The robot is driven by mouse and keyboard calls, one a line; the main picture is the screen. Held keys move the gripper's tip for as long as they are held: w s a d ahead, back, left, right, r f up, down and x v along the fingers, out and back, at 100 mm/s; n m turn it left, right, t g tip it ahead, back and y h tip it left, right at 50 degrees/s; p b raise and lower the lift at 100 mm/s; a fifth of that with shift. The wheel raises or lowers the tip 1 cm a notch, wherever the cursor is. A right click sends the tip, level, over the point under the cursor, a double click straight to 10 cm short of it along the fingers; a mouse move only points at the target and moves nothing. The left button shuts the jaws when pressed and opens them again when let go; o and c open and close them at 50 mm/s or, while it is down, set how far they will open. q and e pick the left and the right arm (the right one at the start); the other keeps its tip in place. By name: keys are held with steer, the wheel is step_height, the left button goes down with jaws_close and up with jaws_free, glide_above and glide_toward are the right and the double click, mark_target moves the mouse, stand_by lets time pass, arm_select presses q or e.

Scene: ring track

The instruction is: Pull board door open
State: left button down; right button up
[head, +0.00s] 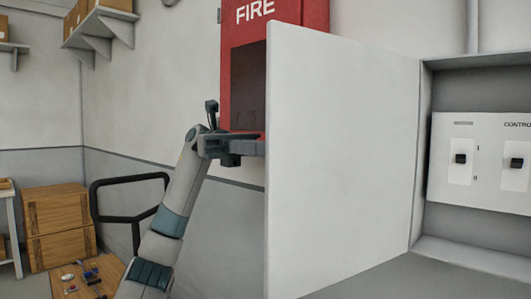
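The board door (340,150) is a light grey panel, swung out from the left side of the board's recess. It stands well open, with its free edge toward me. Inside the recess is a white control panel (480,175) with black switches (461,158). My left arm comes in from below, and my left gripper (242,148) is left of the door's free edge, near the red fire cabinet. Its fingertips reach toward or behind the door edge, so I cannot tell whether they are open or touch the door. My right gripper is not in view.
The red fire cabinet (262,60) hangs on the wall behind the door. A black rail (130,200), wooden crates (57,225) and a small wooden table with loose items (92,282) are at the lower left. A wall shelf (100,25) is at the upper left.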

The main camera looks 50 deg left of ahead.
arm_select(q)
steer(key=shift+w+a, duration=0.1)
steer(key=shift+w, duration=0.35)
steer(key=c, duration=2.1)
jaws_free()
steer(key=shift+o, duration=1.3)
steer(key=shift+w+d, duration=0.3)
steer(key=shift+w, duration=0.15)
steer(key=shift+s, duration=0.15)
